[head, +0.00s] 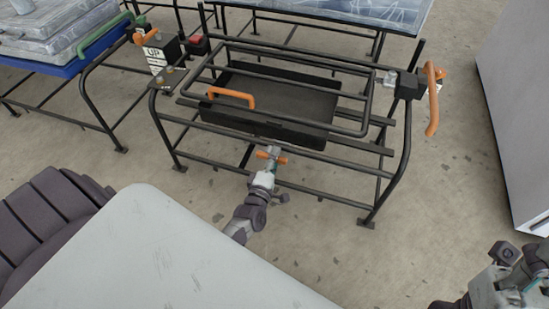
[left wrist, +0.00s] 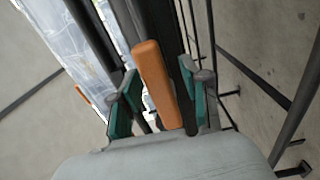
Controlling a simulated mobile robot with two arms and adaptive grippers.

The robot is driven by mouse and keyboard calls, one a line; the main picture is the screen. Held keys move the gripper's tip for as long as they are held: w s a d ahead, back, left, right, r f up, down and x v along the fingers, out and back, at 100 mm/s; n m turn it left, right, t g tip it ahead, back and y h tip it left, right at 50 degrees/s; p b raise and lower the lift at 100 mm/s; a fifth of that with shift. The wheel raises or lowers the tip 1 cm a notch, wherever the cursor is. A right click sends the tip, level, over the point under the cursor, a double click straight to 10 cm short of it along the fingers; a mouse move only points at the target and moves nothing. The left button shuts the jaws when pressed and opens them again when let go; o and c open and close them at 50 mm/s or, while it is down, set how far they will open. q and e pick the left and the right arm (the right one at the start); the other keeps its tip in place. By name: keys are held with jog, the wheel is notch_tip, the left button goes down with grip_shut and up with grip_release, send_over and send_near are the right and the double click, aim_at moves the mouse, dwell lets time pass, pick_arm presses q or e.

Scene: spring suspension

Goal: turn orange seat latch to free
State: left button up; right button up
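The orange seat latch is a rounded bar (left wrist: 157,85) in the left wrist view. In the head view its orange ends (head: 281,160) show at the front lower rail of the black metal frame. My left gripper (left wrist: 162,105) is open, with one teal-padded finger on each side of the bar and gaps visible. It also shows in the head view (head: 270,158), partly covering the latch. Whether a finger touches the latch cannot be told. My right gripper (head: 520,280) is at the bottom right, away from the frame, its fingers unclear.
The black frame (head: 385,180) holds a dark tray (head: 285,95) with an orange handle (head: 232,97). Another orange handle (head: 433,100) is at its right post. A blue-topped rack (head: 70,68) stands left, a pale cabinet (head: 515,100) right. Floor between is clear.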

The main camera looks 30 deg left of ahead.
pick_arm(q)
jog(key=v, duration=1.2)
dwell(0.4)
